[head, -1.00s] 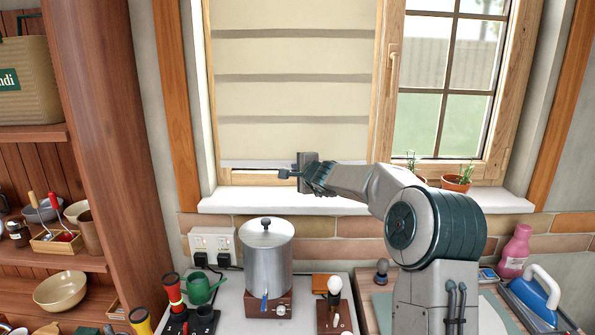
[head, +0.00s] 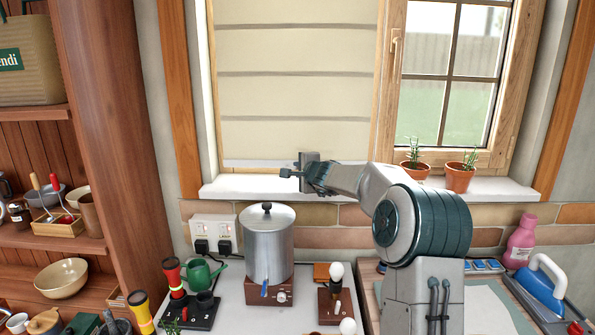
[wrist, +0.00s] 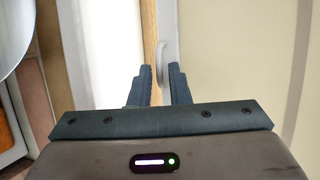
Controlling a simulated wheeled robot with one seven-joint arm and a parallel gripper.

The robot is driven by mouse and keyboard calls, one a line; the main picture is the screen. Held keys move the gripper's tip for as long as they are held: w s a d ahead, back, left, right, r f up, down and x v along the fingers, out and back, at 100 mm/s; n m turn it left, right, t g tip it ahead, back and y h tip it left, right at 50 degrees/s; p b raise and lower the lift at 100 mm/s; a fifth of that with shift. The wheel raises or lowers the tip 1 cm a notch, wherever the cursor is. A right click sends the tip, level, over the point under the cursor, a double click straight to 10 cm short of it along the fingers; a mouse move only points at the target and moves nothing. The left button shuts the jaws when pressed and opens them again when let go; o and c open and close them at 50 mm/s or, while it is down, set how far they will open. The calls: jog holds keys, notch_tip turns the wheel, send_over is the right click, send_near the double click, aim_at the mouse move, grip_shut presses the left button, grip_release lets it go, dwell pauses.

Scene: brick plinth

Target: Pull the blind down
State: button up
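The cream blind (head: 290,100) with grey stripes hangs over the left window, its pale bottom edge a little above the white sill. The blind's cloth (wrist: 240,60) fills the right of that view.
The white sill (head: 225,187) lies just below the gripper, with two potted plants (head: 460,175) to the right. A metal pot (head: 269,245) stands on the counter below. The right window's handle (head: 395,42) is on the wooden frame.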

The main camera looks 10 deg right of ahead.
jog(key=shift+o, duration=0.7)
jog(key=b+v, duration=0.3)
jog(key=v, duration=1.1)
jog(key=shift+w+d, duration=0.1)
jog(key=s+a+f+n+g+y, duration=0.1)
jog(key=s+a+f+n+g, duration=0.2)
jog(key=s+a+f+n, duration=0.35)
jog(key=s+a+f+n+g+y, duration=0.2)
jog(key=s+a+f+n+g, duration=0.15)
jog(key=s+a, duration=0.5)
jog(key=s+d+f+n+g+h, duration=0.2)
jog(key=s+f, duration=0.3)
jog(key=s, duration=0.6)
jog(key=s+d+f+n+g+h, duration=0.2)
jog(key=s+f+n, duration=0.3)
jog(key=s, duration=0.7)
jog(key=shift+s+d+n+g+h, duration=0.2)
jog(key=shift+d+n+g+h, duration=0.15)
jog(key=shift+d+g, duration=0.4)
